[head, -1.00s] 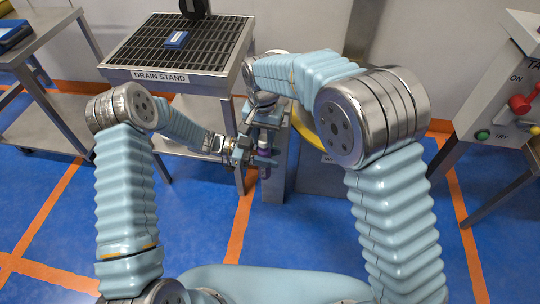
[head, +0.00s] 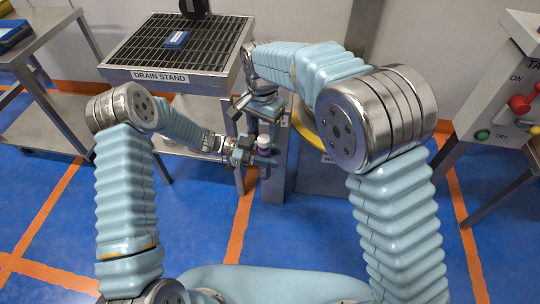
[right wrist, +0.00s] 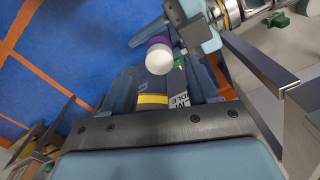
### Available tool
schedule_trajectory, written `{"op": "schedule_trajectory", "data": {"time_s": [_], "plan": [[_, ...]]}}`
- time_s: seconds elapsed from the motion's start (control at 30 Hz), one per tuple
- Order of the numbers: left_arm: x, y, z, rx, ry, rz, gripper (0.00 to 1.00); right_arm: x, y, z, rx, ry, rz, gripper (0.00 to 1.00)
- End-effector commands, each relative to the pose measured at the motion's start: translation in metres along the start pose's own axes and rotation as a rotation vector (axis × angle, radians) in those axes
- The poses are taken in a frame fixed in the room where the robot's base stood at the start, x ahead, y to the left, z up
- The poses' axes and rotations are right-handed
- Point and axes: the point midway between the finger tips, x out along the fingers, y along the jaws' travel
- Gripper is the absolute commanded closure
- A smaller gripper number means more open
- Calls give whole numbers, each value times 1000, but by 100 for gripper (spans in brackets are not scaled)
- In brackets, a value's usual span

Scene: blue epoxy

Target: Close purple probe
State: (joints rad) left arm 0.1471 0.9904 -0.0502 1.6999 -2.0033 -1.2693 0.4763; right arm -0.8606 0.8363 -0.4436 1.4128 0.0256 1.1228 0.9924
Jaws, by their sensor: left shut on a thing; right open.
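The purple probe (head: 265,152) is upright in my left gripper (head: 262,160), which is shut on it. It has a purple band and a white rounded top (head: 264,140). In the right wrist view, the white top (right wrist: 159,59) sits against the purple band (right wrist: 158,41), with no gap that I can see. My left gripper (right wrist: 190,30) reaches in there from the upper right. My right gripper (head: 263,125) is open just above the probe in the head view. The lower part of the probe is partly hidden by the left fingers.
The drain stand (head: 160,75) with a black grate is behind my left arm, with a small blue block (head: 176,40) on it. A grey pedestal (head: 281,180) stands just behind the probe. A panel with a red lever (head: 522,103) is at right.

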Motion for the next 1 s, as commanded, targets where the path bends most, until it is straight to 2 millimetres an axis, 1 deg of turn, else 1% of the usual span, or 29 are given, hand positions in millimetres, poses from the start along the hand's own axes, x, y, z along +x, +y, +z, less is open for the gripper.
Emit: {"op": "schedule_trajectory", "data": {"time_s": [0.03, 0.17, 0.37, 0.4, 0.47, 0.57, 0.67, 0.77, 0.8, 0.9, 1.0], "plan": [[0, 0, 0, 0, 0, 0, 100, -6, 0, 0, 0, 1, -2, 41], [0, 0, 0, 0, 0, 0, 100, -12, 0, 0, 0, 0, 0, 41], [0, 0, 0, 0, 0, 0, 100, -13, 0, 0, 1, 0, 1, 41], [0, 0, 0, 0, 0, 0, 100, -13, 0, 0, 0, 0, 1, 43], [0, 0, 0, 0, 0, 0, 100, -13, 0, 0, -8, -1, 1, 43], [0, 0, 0, 0, 0, 0, 100, -13, 0, 0, -86, -4, 2, 43], [0, 0, 0, 0, 0, 0, 100, -16, 0, 1, -276, -11, 5, 43], [0, 0, 0, 0, 0, 0, 100, -21, 0, 2, -554, -17, 3, 43], [0, 0, 0, 0, 0, 0, 100, -23, 0, 2, -675, -18, 4, 43], [0, 0, 0, 0, 0, 0, 100, -30, 0, 2, -967, -17, 0, 43], [0, 0, 0, 0, 0, 0, 100, -37, 0, 1, -1218, -13, -3, 43]]}}
